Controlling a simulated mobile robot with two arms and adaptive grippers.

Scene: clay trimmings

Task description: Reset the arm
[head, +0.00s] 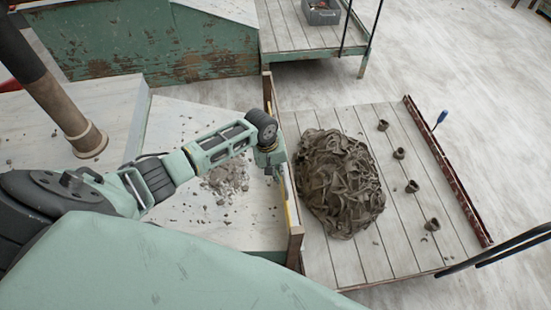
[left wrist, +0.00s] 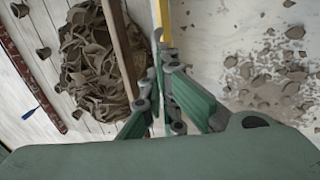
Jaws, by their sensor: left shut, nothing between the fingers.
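My left arm comes in from the left in the head view, and its green gripper (head: 278,174) hangs fingers-down above the wooden divider board (head: 296,236). The left wrist view shows the gripper's fingers (left wrist: 160,50) closed with nothing held, close to a yellow strip on the board (left wrist: 167,14). I cannot tell whether the fingertips touch the board. My right gripper is in neither view.
A heap of clay trimmings (head: 340,182) lies on the planked table right of the board. Several small clay pieces (head: 399,153) stand farther right. Scattered crumbs (head: 226,180) lie on the pale surface to the left. A grey bin (head: 321,14) sits at the back.

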